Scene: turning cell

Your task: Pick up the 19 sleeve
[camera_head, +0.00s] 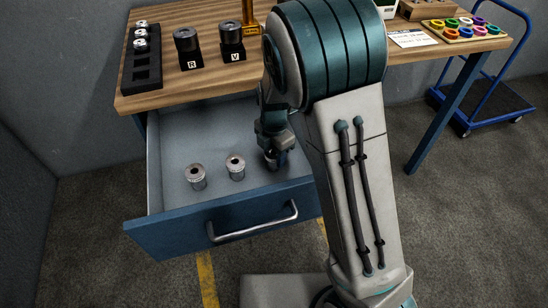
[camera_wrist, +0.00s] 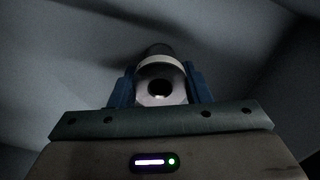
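Two silvery metal sleeves with a bored centre stand upright in the open drawer, the left sleeve (camera_head: 197,177) and the middle sleeve (camera_head: 236,167). A third sleeve is at my gripper (camera_head: 274,158), low in the drawer to their right, largely hidden by the gripper in the head view. In the wrist view this third sleeve (camera_wrist: 160,84) shows its bored end and a pale band, between the two blue fingers of my gripper (camera_wrist: 160,92). The fingers lie against both its sides with no clear gap. No size marking is readable on any sleeve.
The blue drawer (camera_head: 215,222) is pulled out beneath the wooden bench (camera_head: 185,90). On the bench stand a black rack (camera_head: 141,72), dark holders marked R (camera_head: 188,48) and V (camera_head: 232,42), and a tray of coloured rings (camera_head: 466,28). A blue cart (camera_head: 500,92) stands right.

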